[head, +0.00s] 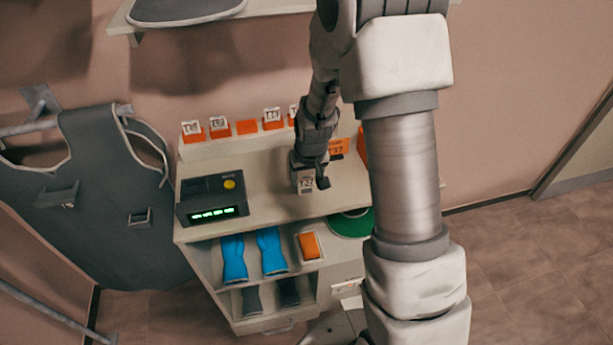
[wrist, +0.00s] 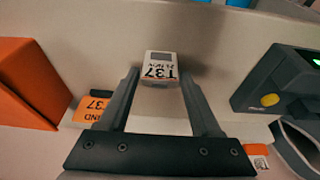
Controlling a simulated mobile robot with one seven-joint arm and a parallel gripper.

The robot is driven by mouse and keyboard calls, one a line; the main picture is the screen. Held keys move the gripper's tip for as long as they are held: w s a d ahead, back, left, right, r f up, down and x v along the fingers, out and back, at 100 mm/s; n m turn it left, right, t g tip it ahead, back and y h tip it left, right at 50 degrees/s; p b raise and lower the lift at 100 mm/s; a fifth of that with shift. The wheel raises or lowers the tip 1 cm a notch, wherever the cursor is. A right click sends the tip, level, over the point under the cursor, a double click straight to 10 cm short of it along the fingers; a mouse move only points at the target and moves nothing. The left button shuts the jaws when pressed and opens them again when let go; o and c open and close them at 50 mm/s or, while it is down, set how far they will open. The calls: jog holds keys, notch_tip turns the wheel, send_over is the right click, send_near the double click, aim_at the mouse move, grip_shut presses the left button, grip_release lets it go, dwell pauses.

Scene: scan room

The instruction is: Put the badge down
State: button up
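The badge (head: 305,184) is a small pale block with a dark "T37" label, at the pale cabinet top (head: 268,180). In the wrist view the badge (wrist: 160,67) lies between my fingertips, with "T37" on its near face. My gripper (head: 311,176) points down over the cabinet top. In the wrist view my gripper (wrist: 160,76) has its fingers spread to either side of the badge, with a narrow gap visible. I cannot tell exactly whether the badge's underside touches the surface.
A dark reader (head: 212,199) with a green display and yellow button stands left. Behind it is a raised row of orange holders (head: 246,127), several with white badges. Blue gloves (head: 270,251) lie on the shelf below.

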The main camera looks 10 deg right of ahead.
jog(key=shift+o, duration=1.3)
jog(key=shift+r, duration=0.1)
jog(key=shift+r, duration=0.55)
jog(key=s+r+t, duration=0.1)
jog(key=s+r, duration=0.6)
jog(key=r, duration=0.4)
jog(key=s+r, duration=0.7)
jog(key=r, duration=0.4)
jog(key=s+r+t, duration=0.1)
jog(key=s+r, duration=0.2)
jog(key=s, duration=0.7)
jog(key=shift+s+r, duration=0.15)
jog(key=shift+r, duration=0.05)
